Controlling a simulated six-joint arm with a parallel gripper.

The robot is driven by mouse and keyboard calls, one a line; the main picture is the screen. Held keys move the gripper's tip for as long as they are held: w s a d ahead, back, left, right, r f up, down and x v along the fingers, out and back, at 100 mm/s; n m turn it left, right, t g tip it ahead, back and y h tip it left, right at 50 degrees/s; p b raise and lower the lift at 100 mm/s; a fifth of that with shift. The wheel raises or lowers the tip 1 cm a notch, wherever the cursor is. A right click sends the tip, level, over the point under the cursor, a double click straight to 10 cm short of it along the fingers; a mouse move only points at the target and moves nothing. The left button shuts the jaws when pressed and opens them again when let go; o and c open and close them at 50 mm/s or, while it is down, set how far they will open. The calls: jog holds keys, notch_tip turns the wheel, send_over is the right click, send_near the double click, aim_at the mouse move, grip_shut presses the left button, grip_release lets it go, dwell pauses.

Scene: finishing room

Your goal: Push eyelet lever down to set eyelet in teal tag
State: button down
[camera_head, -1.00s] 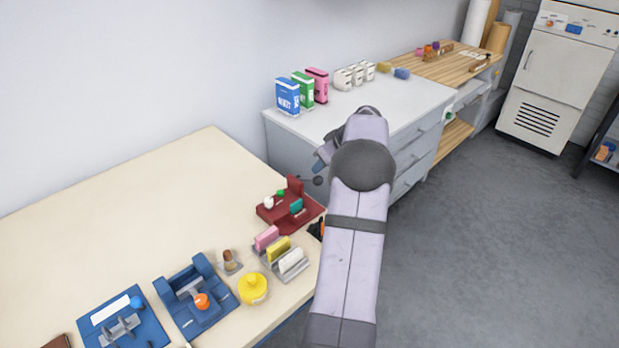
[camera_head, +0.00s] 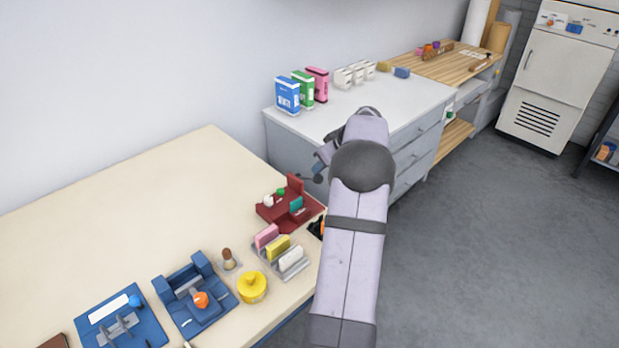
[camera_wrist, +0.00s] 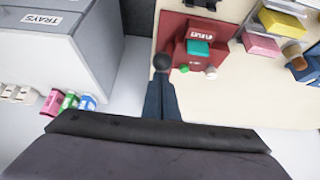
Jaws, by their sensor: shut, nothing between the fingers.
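The dark red eyelet press (camera_head: 274,215) stands at the right end of the cream table and also shows in the wrist view (camera_wrist: 171,36). The teal tag (camera_head: 296,205) sits in it, also seen in the wrist view (camera_wrist: 198,48). The lever's black ball knob (camera_head: 318,179) sticks out past the table edge. My gripper (camera_head: 321,163) is shut and empty, just above the knob in the head view. In the wrist view my closed blue fingers (camera_wrist: 160,84) end right at the knob (camera_wrist: 161,62). I cannot tell whether they touch it.
A holder with pink, yellow and white tags (camera_head: 282,254), a yellow pot (camera_head: 252,287) and a blue press (camera_head: 194,298) stand nearby on the table. A grey drawer cabinet (camera_head: 398,120) stands behind, with blue (camera_head: 287,95), green and pink boxes on top.

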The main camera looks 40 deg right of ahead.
aim_at(321, 180)
jog(key=shift+f, duration=0.35)
jog(key=shift+s+f+b, duration=0.2)
jog(key=shift+f+b, duration=0.65)
jog(key=shift+b, duration=0.25)
jog(key=shift+s+f+b, duration=0.15)
jog(key=shift+f+b, duration=0.7)
jog(key=shift+b, duration=0.2)
jog(key=shift+f, duration=0.2)
jog(key=shift+f+b, duration=1.2)
jog(key=shift+b, duration=0.1)
jog(key=shift+s+a+f, duration=0.1)
jog(key=shift+f, duration=0.1)
jog(key=shift+r, duration=0.2)
jog(key=shift+w+r+p, duration=0.2)
jog(key=shift+r+p, duration=1.35)
jog(key=shift+r, duration=0.85)
jog(key=shift+w+r+p, duration=0.2)
jog(key=shift+r+p, duration=1.35)
jog(key=shift+r, duration=0.85)
